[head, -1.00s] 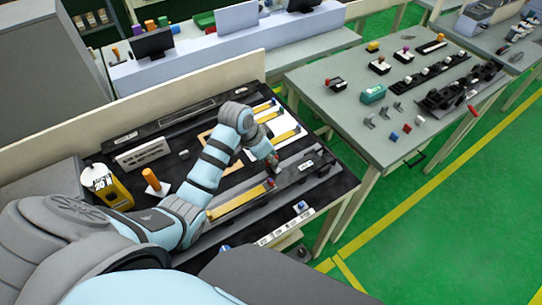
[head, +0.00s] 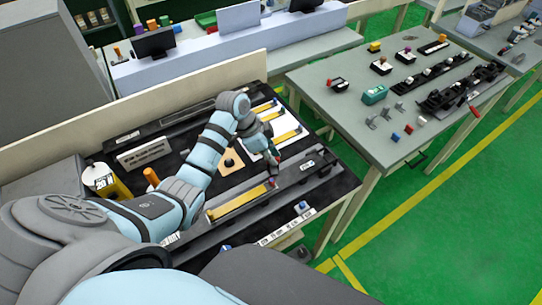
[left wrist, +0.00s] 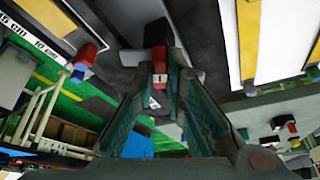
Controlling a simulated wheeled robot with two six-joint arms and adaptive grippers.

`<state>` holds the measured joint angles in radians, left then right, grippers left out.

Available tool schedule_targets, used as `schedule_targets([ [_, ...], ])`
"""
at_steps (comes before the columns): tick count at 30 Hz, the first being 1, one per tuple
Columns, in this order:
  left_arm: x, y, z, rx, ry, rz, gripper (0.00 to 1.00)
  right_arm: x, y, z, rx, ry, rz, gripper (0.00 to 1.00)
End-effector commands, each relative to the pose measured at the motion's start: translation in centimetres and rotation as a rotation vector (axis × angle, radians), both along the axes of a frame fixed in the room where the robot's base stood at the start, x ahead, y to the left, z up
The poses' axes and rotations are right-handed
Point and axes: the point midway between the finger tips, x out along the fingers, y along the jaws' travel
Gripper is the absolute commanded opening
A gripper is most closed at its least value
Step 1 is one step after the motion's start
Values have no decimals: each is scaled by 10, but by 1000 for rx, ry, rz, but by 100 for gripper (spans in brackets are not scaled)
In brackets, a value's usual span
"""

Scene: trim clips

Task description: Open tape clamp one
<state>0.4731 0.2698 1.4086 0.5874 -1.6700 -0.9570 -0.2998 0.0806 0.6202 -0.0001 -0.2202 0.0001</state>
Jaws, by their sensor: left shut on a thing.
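Tape clamp one shows in the left wrist view as a red handle (left wrist: 158,58) with a "1" label on it, in front of a dark grey block. My left gripper (left wrist: 160,85) is shut on this red handle, with its green fingers around the near end. In the head view my left gripper (head: 273,160) is above the grey rail at the bench's middle right, and it hides most of the clamp. My right gripper is not in view.
A second table (head: 345,110) with small fixtures stands at right.

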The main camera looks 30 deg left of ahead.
Motion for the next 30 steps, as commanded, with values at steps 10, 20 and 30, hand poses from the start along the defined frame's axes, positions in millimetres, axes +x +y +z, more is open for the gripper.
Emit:
schedule_targets([
  [10,3,0,-1,-3,-1,-326,0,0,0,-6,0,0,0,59],
  [20,4,0,-2,-3,-1,-622,0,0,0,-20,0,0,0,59],
  [30,4,-1,-2,-3,0,-820,0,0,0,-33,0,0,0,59],
])
